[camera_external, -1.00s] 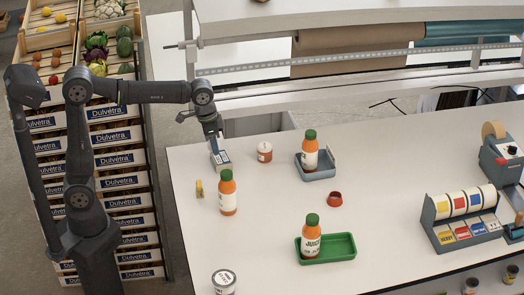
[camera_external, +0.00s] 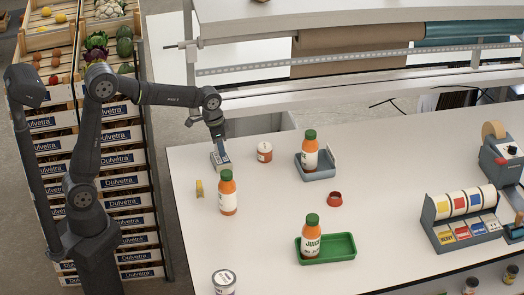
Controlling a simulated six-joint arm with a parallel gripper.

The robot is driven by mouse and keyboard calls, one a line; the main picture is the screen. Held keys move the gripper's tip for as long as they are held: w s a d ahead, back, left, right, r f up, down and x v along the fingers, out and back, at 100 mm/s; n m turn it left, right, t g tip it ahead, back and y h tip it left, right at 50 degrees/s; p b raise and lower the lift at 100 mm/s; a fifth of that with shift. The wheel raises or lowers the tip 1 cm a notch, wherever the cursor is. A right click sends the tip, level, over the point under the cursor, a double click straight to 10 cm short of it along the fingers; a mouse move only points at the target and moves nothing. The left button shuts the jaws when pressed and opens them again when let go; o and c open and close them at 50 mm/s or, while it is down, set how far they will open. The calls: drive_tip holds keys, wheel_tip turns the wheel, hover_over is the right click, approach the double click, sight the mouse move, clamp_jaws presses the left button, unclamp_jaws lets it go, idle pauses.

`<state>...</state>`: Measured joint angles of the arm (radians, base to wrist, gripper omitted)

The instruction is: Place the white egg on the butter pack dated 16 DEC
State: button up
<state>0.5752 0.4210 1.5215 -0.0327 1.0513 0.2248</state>
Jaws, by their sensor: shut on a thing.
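My gripper (camera_external: 219,150) points down at the left back part of the white table. A small pale block with a blue-grey side (camera_external: 222,161) is right at its fingertips. I cannot tell whether this block is between the fingers or just below them. It may be a butter pack, but no date can be read on it. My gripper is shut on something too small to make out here. I cannot pick out the white egg; it may be hidden at the fingers.
Orange juice bottles stand on the bare table (camera_external: 228,194), in a grey tray (camera_external: 320,175) and in a green tray (camera_external: 345,245). A small orange jar (camera_external: 265,152), yellow tape roll (camera_external: 199,188), red ring (camera_external: 335,199) and tin (camera_external: 224,281) are nearby.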

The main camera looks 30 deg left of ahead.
drive_tip(key=shift+f, duration=0.85)
drive_tip(key=shift+f, duration=0.1)
drive_tip(key=o, duration=0.8)
drive_tip(key=shift+c, duration=0.2)
drive_tip(key=r, duration=0.4)
drive_tip(key=s+a+r, duration=0.1)
drive_tip(key=r, duration=0.7)
drive_tip(key=shift+s+a, duration=0.15)
drive_tip(key=shift+s, duration=0.05)
